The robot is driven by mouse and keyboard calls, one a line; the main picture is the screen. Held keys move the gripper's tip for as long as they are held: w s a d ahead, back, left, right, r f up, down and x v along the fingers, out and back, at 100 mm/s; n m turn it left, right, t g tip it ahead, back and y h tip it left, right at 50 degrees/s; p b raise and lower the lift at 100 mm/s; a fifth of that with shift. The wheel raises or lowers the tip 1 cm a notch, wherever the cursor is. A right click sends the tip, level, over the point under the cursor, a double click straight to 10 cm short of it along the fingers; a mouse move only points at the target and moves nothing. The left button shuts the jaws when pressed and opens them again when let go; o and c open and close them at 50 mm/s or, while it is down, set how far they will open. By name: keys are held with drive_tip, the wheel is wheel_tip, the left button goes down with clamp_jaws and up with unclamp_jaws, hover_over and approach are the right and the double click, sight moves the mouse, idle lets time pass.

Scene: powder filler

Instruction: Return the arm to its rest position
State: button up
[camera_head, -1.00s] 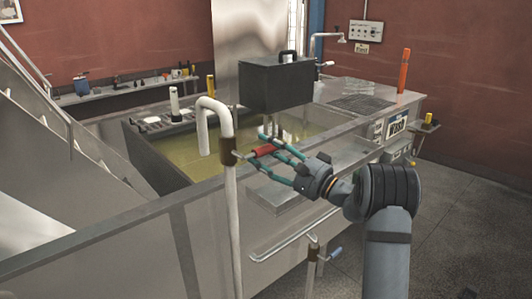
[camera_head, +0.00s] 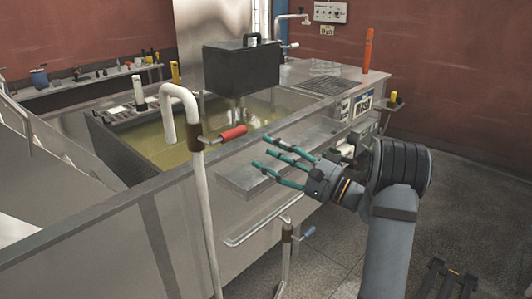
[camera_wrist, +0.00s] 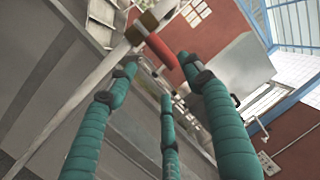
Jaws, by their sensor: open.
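My gripper (camera_head: 280,163) is at the middle right in the head view, with its teal fingers spread and nothing between them. It is to the right of the red valve handle (camera_head: 233,133) and clear of it. The handle sits on a brown collar on the white bent pipe (camera_head: 205,213). In the wrist view my gripper (camera_wrist: 158,75) shows three teal fingers apart, with the red handle (camera_wrist: 161,50) beyond their tips. My grey arm runs up from the lower right of the head view.
A metal tank (camera_head: 122,215) with yellowish liquid (camera_head: 262,108) fills the left and middle. A dark box (camera_head: 242,68) hangs above it. A metal ledge (camera_head: 240,180) and a lower pipe with a blue handle (camera_head: 308,231) are near my gripper. Open floor (camera_head: 470,215) lies to the right.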

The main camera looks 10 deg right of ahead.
sight(232, 137)
drive_tip(key=x, duration=1.1)
drive_tip(key=shift+w+a, duration=0.1)
drive_tip(key=shift+a, duration=0.1)
drive_tip(key=shift+w+a+r, duration=0.15)
drive_tip(key=shift+w+a, duration=0.05)
drive_tip(key=shift+w, duration=0.05)
drive_tip(key=shift+d+r+p, duration=0.15)
drive_tip(key=shift+p, duration=0.25)
drive_tip(key=shift+s+n, duration=0.1)
drive_tip(key=shift+n, duration=0.2)
drive_tip(key=shift+a, duration=0.2)
